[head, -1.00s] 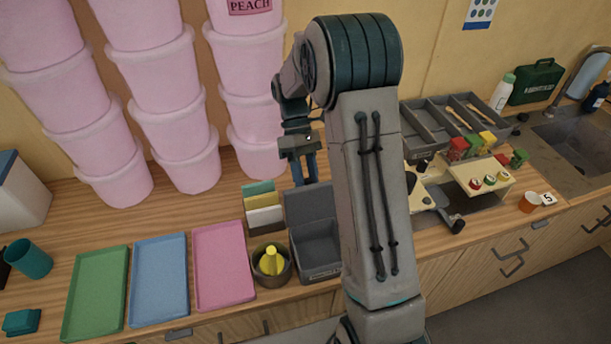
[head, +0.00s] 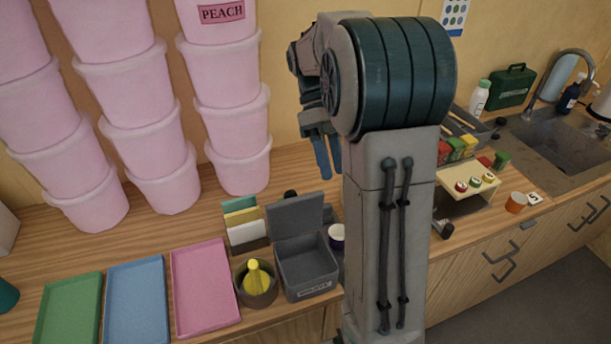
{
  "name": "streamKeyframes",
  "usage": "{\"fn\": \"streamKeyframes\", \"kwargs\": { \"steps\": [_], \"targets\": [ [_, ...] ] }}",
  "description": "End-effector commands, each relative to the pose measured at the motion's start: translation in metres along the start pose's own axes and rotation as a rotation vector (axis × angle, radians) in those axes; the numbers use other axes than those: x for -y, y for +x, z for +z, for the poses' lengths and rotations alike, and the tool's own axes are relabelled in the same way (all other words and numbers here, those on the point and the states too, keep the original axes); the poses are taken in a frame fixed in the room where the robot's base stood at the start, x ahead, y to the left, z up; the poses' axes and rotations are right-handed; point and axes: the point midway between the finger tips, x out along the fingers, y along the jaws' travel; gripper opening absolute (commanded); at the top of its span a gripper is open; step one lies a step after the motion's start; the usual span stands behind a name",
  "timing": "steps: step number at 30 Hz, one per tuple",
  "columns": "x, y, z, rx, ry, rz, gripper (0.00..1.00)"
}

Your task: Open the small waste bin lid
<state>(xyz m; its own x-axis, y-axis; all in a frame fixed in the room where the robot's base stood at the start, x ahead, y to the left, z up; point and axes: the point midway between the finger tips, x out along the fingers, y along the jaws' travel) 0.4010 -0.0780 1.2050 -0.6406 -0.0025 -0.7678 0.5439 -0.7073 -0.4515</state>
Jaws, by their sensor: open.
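The small waste bin (head: 308,268) is a grey box on the counter, with a label on its front. Its lid (head: 298,214) stands raised at the back, and the empty-looking inside shows. My gripper (head: 327,158) is up and to the right of the lid, above the counter and apart from it. Its blue fingers point down, with nothing seen between them. My arm hides the counter to the right of the bin.
A dark pot with a yellow bottle (head: 257,278) stands just left of the bin. Upright cards (head: 245,225) stand behind it. Pink (head: 203,287), blue (head: 137,303) and green (head: 68,312) trays lie to the left. Stacked pink tubs (head: 232,127) rise behind. A small cup (head: 337,236) stands right of the bin.

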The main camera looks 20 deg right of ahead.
Motion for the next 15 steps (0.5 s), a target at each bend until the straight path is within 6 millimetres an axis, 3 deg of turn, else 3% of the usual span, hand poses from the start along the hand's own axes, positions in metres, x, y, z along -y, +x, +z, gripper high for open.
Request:
{"fn": "streamKeyframes", "kwargs": {
  "steps": [6, 15],
  "targets": [
    [-0.002, -0.003, 0.026, -0.001, 0.001, 0.001, 0.49],
    [-0.001, -0.004, 0.031, 0.0, 0.0, 0.0, 0.49]
  ]
}}
